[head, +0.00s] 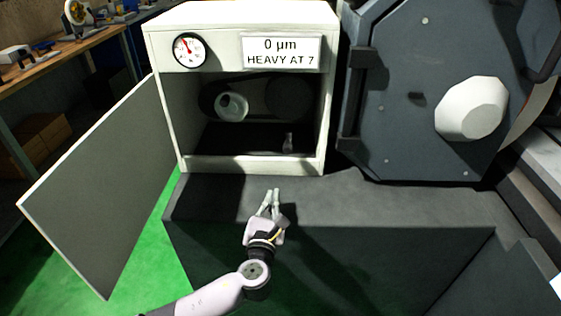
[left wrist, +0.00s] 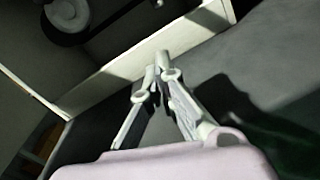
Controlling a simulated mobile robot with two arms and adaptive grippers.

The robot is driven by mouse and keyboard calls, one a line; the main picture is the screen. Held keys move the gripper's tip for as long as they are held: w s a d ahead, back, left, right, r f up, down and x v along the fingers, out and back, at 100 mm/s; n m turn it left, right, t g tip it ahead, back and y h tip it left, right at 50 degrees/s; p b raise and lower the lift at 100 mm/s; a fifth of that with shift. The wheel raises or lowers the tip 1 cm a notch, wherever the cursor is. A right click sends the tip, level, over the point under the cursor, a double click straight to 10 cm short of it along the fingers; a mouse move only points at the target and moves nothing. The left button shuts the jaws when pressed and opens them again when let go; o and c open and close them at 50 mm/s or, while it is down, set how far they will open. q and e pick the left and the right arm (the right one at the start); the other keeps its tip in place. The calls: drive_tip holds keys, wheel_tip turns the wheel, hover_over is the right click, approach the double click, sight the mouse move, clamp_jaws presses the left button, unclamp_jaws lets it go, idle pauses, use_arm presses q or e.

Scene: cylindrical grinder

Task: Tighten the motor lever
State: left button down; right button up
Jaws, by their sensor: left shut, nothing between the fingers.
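A white cabinet (head: 235,164) stands open, with a belt drive inside: a pale round pulley (head: 231,106) at the left and a dark belt around it. A small grey upright piece (head: 288,142) stands on the dark cabinet floor at the right; it may be the motor lever, but it is too small to be sure. My left gripper (head: 270,196) is in front of the cabinet, just short of its lower sill, above the grey machine base. In the left wrist view its fingers (left wrist: 157,76) come together at the tips with nothing between them. My right gripper is in neither view.
The cabinet door (head: 100,185) hangs open to the left. A dial gauge (head: 190,50) and a sign (head: 281,52) reading "0 µm HEAVY AT 7" are above the opening. A large dark wheel housing (head: 415,135) stands close at the right. A workbench (head: 75,47) is at far left.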

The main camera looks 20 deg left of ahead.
sight(288, 143)
use_arm(q)
drive_tip(key=shift+w, duration=0.2)
drive_tip(key=x, duration=0.9)
drive_tip(key=shift+w+f, duration=0.15)
drive_tip(key=shift+f, duration=0.05)
drive_tip(key=r, duration=0.1)
drive_tip(key=w+r+p, duration=0.1)
drive_tip(key=r, duration=0.1)
drive_tip(key=shift+w+d, duration=0.25)
drive_tip(key=shift+w, duration=0.1)
drive_tip(key=shift+w+d+r+p, duration=0.1)
drive_tip(key=shift+d+r+p, duration=0.05)
drive_tip(key=shift+r+p, duration=0.2)
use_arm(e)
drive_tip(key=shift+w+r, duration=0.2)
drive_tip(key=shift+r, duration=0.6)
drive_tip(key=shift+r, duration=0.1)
